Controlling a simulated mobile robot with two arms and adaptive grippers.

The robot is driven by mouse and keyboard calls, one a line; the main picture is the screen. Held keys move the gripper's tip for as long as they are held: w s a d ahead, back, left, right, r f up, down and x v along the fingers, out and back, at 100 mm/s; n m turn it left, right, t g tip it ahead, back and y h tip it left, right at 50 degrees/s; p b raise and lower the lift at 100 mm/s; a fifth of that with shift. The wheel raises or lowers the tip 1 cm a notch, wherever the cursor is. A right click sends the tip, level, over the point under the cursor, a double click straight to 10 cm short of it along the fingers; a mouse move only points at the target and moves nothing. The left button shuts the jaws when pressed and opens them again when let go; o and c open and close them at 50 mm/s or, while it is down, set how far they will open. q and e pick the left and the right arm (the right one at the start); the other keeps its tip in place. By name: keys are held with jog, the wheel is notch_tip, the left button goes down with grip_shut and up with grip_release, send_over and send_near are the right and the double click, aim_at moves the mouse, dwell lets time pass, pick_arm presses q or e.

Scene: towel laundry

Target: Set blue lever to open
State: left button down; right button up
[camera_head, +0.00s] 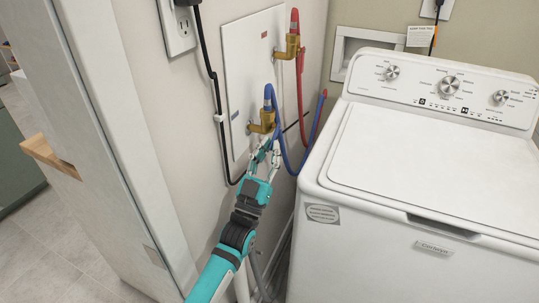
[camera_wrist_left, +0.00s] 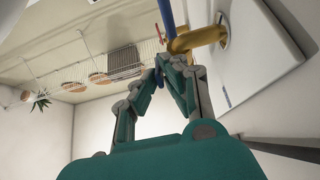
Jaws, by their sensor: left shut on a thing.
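The lower brass valve (camera_head: 262,122) sits on a white wall panel (camera_head: 245,60); it also shows in the left wrist view (camera_wrist_left: 195,40). A blue piece stands upright above it, and a blue hose (camera_head: 284,147) loops down beside it. My left gripper (camera_head: 271,146) is just below this valve. In the left wrist view the gripper (camera_wrist_left: 166,64) is shut around a small blue part (camera_wrist_left: 158,74), which looks like the blue lever. The fingers mostly hide it, so its exact angle is unclear. My right gripper is not in view.
A second brass valve (camera_head: 287,48) with a red upright part (camera_head: 294,20) and red hose is above. A white washer (camera_head: 410,165) stands close on the right. A black cable (camera_head: 216,95) runs down the wall from an outlet (camera_head: 181,28).

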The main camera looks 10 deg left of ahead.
aim_at(270, 149)
pick_arm(q)
jog(key=shift+f, duration=0.1)
jog(key=c, duration=1.5)
grip_release()
jog(key=v, duration=0.4)
jog(key=shift+s+r, duration=0.15)
jog(key=shift+r, duration=0.1)
jog(key=s+a, duration=0.1)
jog(key=s, duration=0.2)
jog(key=s+a, duration=0.1)
jog(key=s, duration=0.3)
jog(key=s+a, duration=0.1)
jog(key=s, duration=0.2)
jog(key=shift+s+a+r, duration=0.1)
jog(key=shift+s+a, duration=0.1)
